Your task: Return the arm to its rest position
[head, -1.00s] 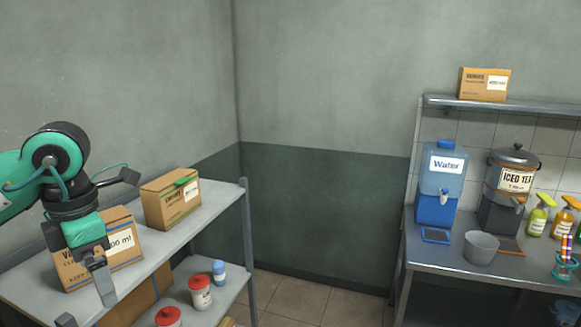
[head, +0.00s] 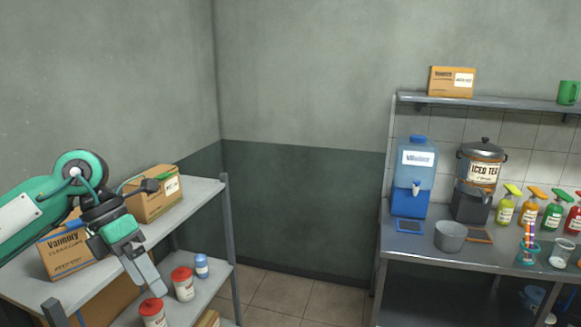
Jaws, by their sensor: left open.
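My left gripper (head: 146,272) is in the head view at the lower left, at the end of my green and black arm. It is open with nothing between its fingers, and it points down in front of the shelf rack. Behind it, a cardboard box (head: 68,262) on the top shelf is partly hidden by my arm. A second cardboard box (head: 155,204) stands further back on the same shelf, partly covered by the wrist. My right gripper is out of view.
The metal rack (head: 205,190) holds red-lidded jars (head: 183,284) and a small blue bottle (head: 201,267) on its lower shelf. At right, a counter (head: 400,243) bears a water dispenser (head: 411,190), an iced tea urn (head: 481,175), a grey bucket (head: 450,236) and spray bottles. Bare floor lies between.

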